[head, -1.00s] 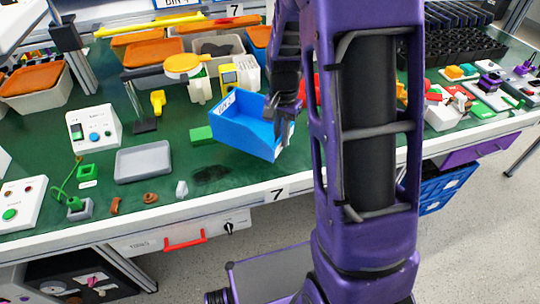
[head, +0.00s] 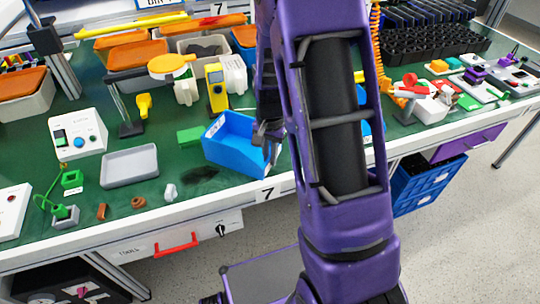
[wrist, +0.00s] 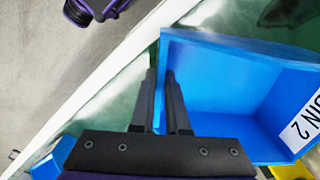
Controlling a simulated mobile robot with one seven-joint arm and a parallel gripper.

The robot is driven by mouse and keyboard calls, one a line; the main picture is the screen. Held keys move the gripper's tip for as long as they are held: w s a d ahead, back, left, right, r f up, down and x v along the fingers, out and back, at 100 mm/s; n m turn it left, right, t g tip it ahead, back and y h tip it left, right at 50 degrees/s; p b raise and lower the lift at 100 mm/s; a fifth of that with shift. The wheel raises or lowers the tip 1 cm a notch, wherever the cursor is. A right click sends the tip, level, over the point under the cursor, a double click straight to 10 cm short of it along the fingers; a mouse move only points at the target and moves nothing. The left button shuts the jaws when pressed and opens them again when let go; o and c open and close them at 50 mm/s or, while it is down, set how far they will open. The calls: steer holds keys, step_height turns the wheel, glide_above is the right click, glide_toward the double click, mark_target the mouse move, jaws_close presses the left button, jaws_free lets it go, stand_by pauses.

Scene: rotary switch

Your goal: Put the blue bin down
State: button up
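The blue bin (head: 228,150) is an open-topped box near the table's front edge, right of the green block. In the wrist view, the gripper fingers (wrist: 160,75) are close together on either side of the wall of the blue bin (wrist: 235,90). A white label reading "BIN 2" (wrist: 303,115) shows on it.
A green block (head: 190,136), a grey tray (head: 129,165) and a yellow device (head: 216,88) stand around the bin. A dark patch (head: 199,174) lies in front of it. The table's front edge (head: 225,200) is close. Orange-lidded bins (head: 140,55) stand behind.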

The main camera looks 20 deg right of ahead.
steer(key=o, duration=0.4)
step_height(320, 180, up, 12)
steer(key=p, duration=0.2)
steer(key=shift+r, duration=0.2)
stand_by(0.4)
